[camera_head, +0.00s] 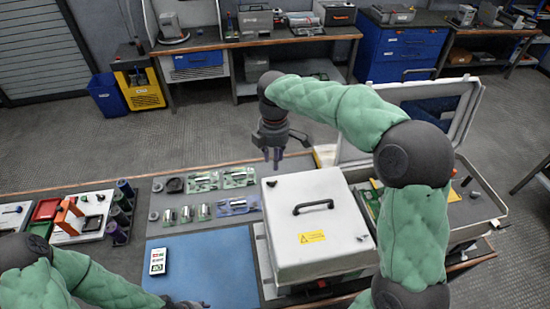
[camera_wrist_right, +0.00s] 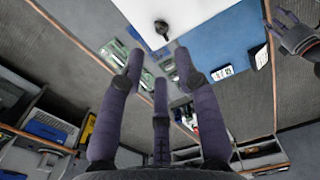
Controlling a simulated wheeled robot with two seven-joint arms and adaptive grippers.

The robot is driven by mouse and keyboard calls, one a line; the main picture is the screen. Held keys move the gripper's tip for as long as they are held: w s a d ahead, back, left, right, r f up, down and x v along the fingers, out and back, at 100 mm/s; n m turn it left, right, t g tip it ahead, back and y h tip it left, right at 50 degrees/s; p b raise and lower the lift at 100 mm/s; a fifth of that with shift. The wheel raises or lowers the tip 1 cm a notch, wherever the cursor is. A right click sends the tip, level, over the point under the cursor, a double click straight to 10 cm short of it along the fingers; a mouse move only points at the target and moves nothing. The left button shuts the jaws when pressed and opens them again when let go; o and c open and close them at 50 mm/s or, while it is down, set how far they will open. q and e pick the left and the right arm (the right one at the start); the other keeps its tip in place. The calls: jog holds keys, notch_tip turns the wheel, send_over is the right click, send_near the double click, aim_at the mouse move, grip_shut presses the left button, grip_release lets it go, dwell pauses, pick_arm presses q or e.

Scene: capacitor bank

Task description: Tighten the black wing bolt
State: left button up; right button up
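The black wing bolt (camera_head: 272,183) sits at the back left corner of the white box's lid (camera_head: 335,205). In the right wrist view the wing bolt (camera_wrist_right: 161,27) stands on the pale lid, beyond my fingertips. My right gripper (camera_head: 272,152) hangs above and behind that corner, pointing down. Its purple-grey fingers (camera_wrist_right: 160,60) are spread, with nothing between them and apart from the bolt. My left gripper (camera_head: 185,303) shows only in part at the bottom edge of the head view. In the wrist view the left gripper (camera_wrist_right: 290,30) is at the upper right, its fingers apart and empty.
The lid has a black handle (camera_head: 313,206) and a yellow warning label (camera_head: 312,237). An open case (camera_head: 480,205) stands at the right.

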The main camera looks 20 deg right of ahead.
aim_at(274, 182)
pick_arm(q)
jog(key=shift+w+d+r, duration=0.1)
jog(key=shift+w, duration=0.05)
jog(key=shift+f+b, duration=0.85)
jog(key=shift+f, duration=0.05)
pick_arm(e)
notch_tip(274, 182, down, 10)
jog(key=shift+f, duration=0.15)
